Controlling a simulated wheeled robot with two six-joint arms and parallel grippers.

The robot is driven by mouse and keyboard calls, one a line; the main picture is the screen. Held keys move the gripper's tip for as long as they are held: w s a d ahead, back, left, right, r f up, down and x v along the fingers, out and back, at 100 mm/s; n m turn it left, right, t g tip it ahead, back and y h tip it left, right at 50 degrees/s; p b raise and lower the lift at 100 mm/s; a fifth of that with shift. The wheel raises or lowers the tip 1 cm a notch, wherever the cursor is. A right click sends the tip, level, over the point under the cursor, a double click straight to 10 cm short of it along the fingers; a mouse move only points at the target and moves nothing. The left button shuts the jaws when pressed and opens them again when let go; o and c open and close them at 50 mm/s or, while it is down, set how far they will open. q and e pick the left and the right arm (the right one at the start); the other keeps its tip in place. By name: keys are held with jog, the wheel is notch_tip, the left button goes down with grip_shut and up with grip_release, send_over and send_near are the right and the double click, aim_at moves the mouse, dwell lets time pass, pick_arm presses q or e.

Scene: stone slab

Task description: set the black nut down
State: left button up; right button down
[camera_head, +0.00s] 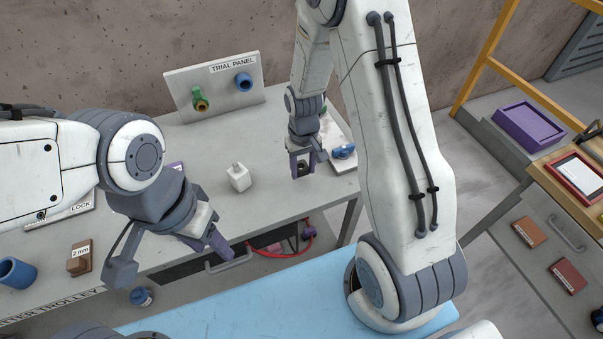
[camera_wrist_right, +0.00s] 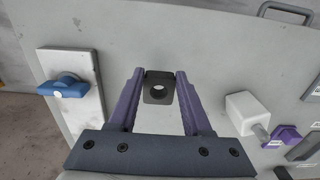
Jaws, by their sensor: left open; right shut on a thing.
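The black nut (camera_wrist_right: 159,88) is a dark block with a round hole, held between the purple fingertips of my right gripper (camera_wrist_right: 160,92) in the right wrist view. In the head view the nut (camera_head: 303,168) shows small between the fingers of my right gripper (camera_head: 302,165), over the right part of the grey trolley top (camera_head: 205,160). I cannot tell whether the nut touches the surface. My left gripper (camera_head: 172,258) is open and empty near the trolley's front edge, at lower left.
A white block with a stub (camera_head: 239,177) stands left of the nut. A plate with a blue knob (camera_head: 342,152) lies to its right. The trial panel (camera_head: 214,87) stands behind, with a green part and a blue ring. The top around the nut is clear.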

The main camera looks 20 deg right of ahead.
aim_at(302, 175)
notch_tip(302, 175, down, 4)
jog(key=shift+w+a+r+p, duration=0.1)
jog(key=shift+w+r+p, duration=0.1)
jog(key=shift+p, duration=0.3)
jog(key=shift+f, duration=0.3)
jog(key=shift+f, duration=0.15)
jog(key=shift+c, duration=1.7)
grip_release()
